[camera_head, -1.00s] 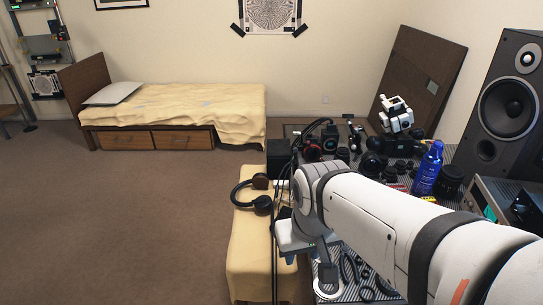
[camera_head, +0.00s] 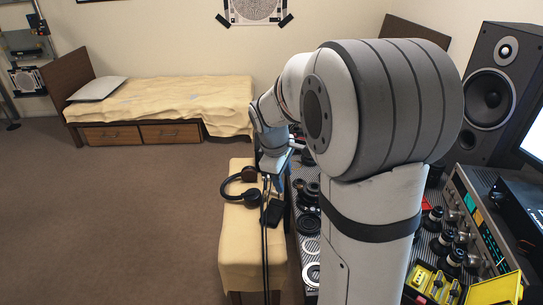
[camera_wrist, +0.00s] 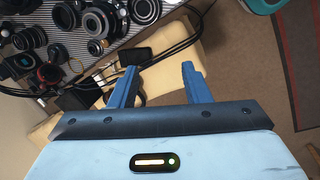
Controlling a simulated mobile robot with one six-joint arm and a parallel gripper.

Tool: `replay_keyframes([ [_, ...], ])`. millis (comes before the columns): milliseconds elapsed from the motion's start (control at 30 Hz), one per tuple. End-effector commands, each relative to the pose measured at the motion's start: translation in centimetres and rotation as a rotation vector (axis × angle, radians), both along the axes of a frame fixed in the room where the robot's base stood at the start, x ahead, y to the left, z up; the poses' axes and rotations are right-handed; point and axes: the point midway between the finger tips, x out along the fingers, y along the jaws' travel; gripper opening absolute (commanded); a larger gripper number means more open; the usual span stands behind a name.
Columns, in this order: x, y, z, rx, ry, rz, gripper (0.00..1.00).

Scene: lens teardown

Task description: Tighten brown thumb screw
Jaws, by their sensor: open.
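My gripper shows in the wrist view (camera_wrist: 158,88) with its two blue fingers spread apart and nothing between them. Beyond the fingers are black cables, a small black box (camera_wrist: 135,57) and the cloth-covered bench. In the head view my arm reaches over the left edge of the workbench, and the fingertips are hidden behind it. I cannot make out a brown thumb screw in either view. Several black lens parts (camera_wrist: 100,22) lie on the striped mat in the wrist view, to the left of the gripper.
Headphones (camera_head: 240,185) lie on the yellow bench (camera_head: 235,240) left of the workbench. A speaker (camera_head: 490,95), an amplifier (camera_head: 478,215) and a yellow case (camera_head: 435,285) stand on the right. Cables (camera_wrist: 170,50) cross near my fingers. The carpet (camera_head: 120,220) is clear.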

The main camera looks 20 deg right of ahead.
Motion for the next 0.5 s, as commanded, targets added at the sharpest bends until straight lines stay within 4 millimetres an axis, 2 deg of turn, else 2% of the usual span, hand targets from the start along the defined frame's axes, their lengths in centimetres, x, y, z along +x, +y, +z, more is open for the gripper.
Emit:
replay_keyframes([
  [33, 2.1, -1.0, -0.8, -0.026, 0.035, 0.070, 0.43],
  [200, 8.1, -4.3, -4.3, -0.113, 0.149, 0.337, 0.43],
  [333, 11.5, -6.5, -7.4, -0.161, 0.229, 0.510, 0.43],
  [500, 13.9, -8.3, -10.2, -0.195, 0.298, 0.655, 0.43],
])
